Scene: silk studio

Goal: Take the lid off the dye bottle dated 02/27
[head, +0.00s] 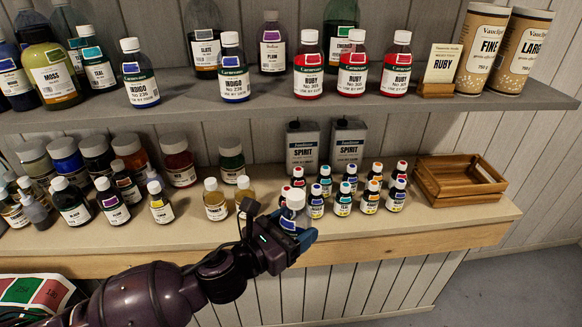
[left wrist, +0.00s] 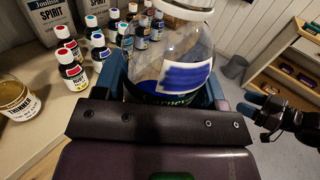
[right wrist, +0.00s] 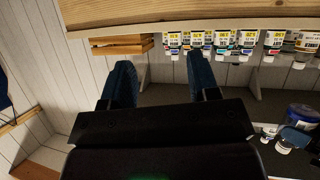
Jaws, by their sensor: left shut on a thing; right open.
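My left gripper (head: 300,232) is shut on a clear bottle (head: 289,217) with a white lid (head: 295,198), just in front of the middle shelf. In the left wrist view the held bottle (left wrist: 185,65) has blue liquid low inside and a blue-marked label; its white lid (left wrist: 185,8) is cut by the top edge. Its date cannot be read. Other lidded dye bottles, indigo (head: 139,75) and ruby (head: 352,65), stand on the upper shelf. My right gripper (right wrist: 160,75) is open and empty below a shelf edge, out of the head view.
Several small bottles (head: 343,200) stand right behind the held bottle, with two spirit cans (head: 302,147) behind them. A wooden crate (head: 458,182) stands at the shelf's right. Thinner bottles (head: 215,200) stand to the left.

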